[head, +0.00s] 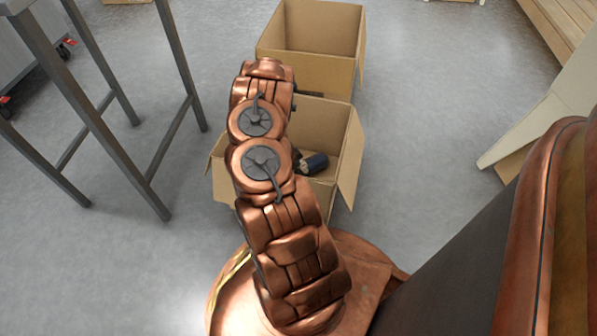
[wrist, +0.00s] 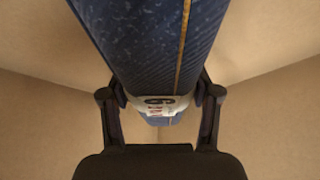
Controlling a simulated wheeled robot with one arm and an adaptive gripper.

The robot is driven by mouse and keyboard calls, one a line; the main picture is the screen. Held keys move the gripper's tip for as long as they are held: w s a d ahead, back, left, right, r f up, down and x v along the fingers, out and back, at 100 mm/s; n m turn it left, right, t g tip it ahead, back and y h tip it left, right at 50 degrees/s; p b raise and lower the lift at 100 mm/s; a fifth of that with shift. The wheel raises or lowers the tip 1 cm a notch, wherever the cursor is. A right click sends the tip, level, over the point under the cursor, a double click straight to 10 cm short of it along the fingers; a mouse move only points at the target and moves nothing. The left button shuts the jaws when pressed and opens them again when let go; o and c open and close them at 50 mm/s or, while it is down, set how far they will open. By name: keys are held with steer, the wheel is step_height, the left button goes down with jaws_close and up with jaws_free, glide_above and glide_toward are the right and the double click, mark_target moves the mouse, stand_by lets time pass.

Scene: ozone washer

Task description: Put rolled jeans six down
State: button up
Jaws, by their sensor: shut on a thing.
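The rolled jeans (wrist: 150,35) are a dark blue roll with a tan seam, filling the top middle of the wrist view. My gripper (wrist: 160,100) is shut on them, one finger at each side. A pale band with a dark mark shows on the roll between the fingers. In the head view the end of the blue roll (head: 315,163) shows beside my arm, inside the nearer open cardboard box (head: 350,150). My arm hides most of the roll and the gripper there. I cannot tell whether the roll touches the box floor.
A second open cardboard box (head: 310,30) stands just behind the nearer one and looks empty where visible. A grey metal table frame (head: 180,65) stands at the left. A pale panel (head: 540,115) is at the right. Grey floor is clear around the boxes.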

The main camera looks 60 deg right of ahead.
steer(key=o, duration=1.6)
steer(key=shift+w+r, duration=0.1)
steer(key=shift+r, duration=0.35)
steer(key=p+v, duration=0.5)
steer(key=v, duration=0.6)
steer(key=shift+a+r+p, duration=0.1)
steer(key=shift+p, duration=0.2)
steer(key=shift+r, duration=0.1)
